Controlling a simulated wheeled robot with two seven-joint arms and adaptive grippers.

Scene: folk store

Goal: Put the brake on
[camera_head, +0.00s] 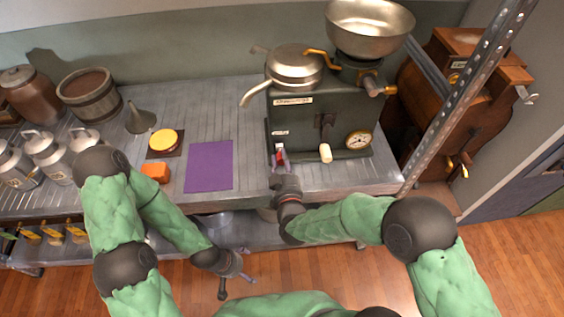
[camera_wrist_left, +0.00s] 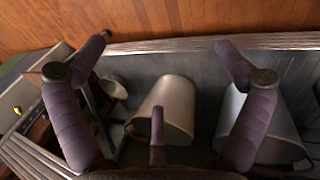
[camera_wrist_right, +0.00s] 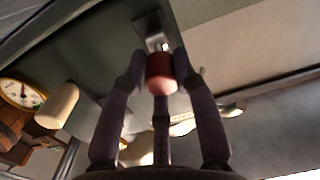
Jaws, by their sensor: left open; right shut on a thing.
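The dark green machine (camera_head: 300,120) stands on the metal counter, with a dial gauge (camera_head: 358,139) and a cream-handled crank (camera_head: 325,152) on its front. A small red knob (camera_wrist_right: 161,72) on a metal mount, at the machine's lower left front, sits between the fingers of my right gripper (camera_wrist_right: 160,85). The fingers are shut on it. In the head view my right gripper (camera_head: 281,165) reaches the machine's front. My left gripper (camera_head: 237,284) is open and empty, low in front of the counter. I cannot tell from its look whether the red knob is the brake.
A purple mat (camera_head: 209,166), an orange block (camera_head: 155,172) and a yellow disc (camera_head: 164,140) lie left of the machine. A metal bowl (camera_head: 370,28) and a lidded pan (camera_head: 294,67) sit on top. A slanted metal post (camera_head: 465,95) stands right. Metal containers (camera_wrist_left: 166,106) are near my left gripper.

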